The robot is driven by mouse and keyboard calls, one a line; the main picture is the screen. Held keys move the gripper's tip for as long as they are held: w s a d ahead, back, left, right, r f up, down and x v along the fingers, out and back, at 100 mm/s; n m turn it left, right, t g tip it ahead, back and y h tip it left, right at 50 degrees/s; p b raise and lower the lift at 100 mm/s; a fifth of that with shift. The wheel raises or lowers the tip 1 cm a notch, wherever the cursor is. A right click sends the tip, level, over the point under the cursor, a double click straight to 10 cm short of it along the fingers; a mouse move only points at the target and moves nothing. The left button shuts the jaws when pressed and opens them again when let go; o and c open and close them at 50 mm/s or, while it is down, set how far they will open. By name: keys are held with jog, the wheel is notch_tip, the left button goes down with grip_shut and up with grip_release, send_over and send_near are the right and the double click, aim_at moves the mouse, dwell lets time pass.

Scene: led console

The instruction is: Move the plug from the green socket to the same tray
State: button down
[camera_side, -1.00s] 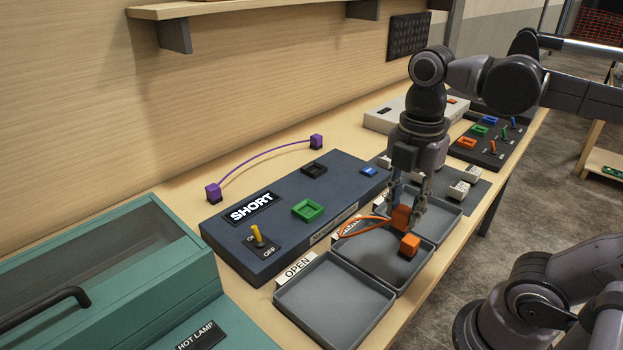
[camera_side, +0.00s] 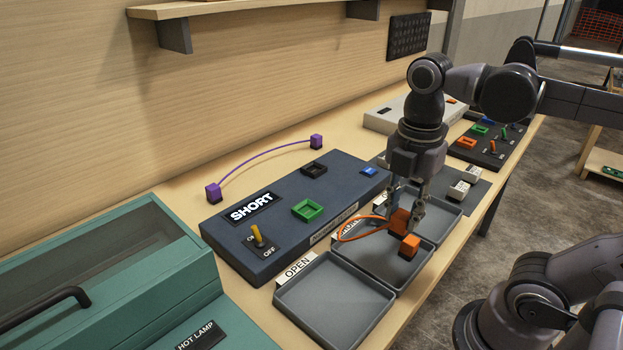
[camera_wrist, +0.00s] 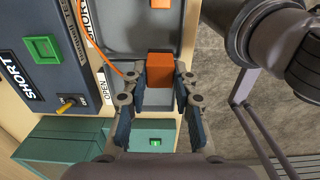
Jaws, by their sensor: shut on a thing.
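My gripper (camera_side: 404,211) is shut on an orange plug (camera_side: 399,222) and holds it low over the middle grey tray (camera_side: 366,262). I cannot tell whether the held plug touches the tray floor. An orange cable (camera_side: 352,236) loops from the plugs over the tray's left side. A second orange plug (camera_side: 409,246) lies in the same tray, just in front of the held one. In the wrist view an orange block (camera_wrist: 160,71) shows between the fingertips. The green socket (camera_side: 308,210) on the dark console is empty.
An empty tray (camera_side: 335,300) marked OPEN stands in front, and another tray (camera_side: 440,207) behind. The dark SHORT console (camera_side: 285,240) borders the trays on the left, with a yellow switch (camera_side: 257,236). A teal hot lamp box (camera_side: 110,285) stands at front left.

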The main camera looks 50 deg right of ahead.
jog(key=shift+f, duration=5.4)
dwell(2.1)
jog(key=c, duration=1)
grip_release()
